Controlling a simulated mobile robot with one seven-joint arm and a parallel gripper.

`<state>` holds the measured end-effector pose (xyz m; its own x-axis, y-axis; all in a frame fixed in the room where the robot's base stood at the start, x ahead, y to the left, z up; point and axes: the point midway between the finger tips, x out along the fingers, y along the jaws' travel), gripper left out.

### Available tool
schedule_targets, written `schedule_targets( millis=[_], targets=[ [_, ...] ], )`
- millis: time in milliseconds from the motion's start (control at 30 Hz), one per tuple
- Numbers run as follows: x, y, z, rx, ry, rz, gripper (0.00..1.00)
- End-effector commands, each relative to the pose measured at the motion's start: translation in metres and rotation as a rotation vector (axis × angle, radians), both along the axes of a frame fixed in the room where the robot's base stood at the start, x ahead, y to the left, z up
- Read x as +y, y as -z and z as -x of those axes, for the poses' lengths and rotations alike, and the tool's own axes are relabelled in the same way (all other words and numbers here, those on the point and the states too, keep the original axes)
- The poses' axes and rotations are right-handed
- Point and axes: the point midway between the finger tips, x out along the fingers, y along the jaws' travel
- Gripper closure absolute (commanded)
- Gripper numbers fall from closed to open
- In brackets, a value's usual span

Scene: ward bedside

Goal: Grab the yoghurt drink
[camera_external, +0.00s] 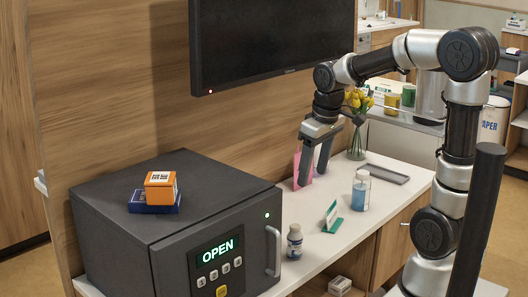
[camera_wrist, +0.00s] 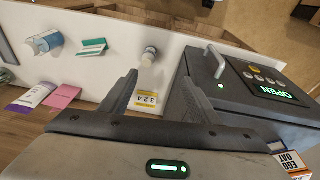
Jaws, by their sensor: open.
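No item has a readable yoghurt label. A small bottle (camera_external: 294,242) with a pale cap and a dark band stands upright on the white worktop, right of the dark safe; it may be the yoghurt drink, but I cannot tell. It also shows in the wrist view (camera_wrist: 149,56), seen from above, framed between my fingertips and apart from them. A clear bottle (camera_external: 361,190) with blue contents stands farther back; it also shows in the wrist view (camera_wrist: 45,42). My gripper (camera_external: 312,176) is open and empty, pointing down above the worktop near the pink item.
The dark safe (camera_external: 170,215) reads OPEN and carries an orange box (camera_external: 160,187) on a blue one. A green-and-white card (camera_external: 332,217), a pink item (camera_external: 297,165), a flower vase (camera_external: 357,140) and a grey tray (camera_external: 388,173) share the worktop. A screen (camera_external: 270,40) hangs above.

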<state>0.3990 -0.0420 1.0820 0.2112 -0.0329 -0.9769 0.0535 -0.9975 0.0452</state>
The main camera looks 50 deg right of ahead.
Motion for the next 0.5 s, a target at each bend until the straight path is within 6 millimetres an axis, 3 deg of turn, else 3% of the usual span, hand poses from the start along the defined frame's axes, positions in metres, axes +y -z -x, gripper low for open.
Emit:
schedule_targets(
  millis=[100,200,333,500],
  targets=[
    [-0.020,0.029,-0.039,0.092,-0.014,-0.012,0.44],
    [-0.033,0.055,-0.061,0.149,-0.026,-0.025,0.44],
    [-0.045,0.081,-0.077,0.195,-0.037,-0.040,0.44],
    [-0.050,0.100,-0.084,0.216,-0.045,-0.048,0.44]
  ],
)
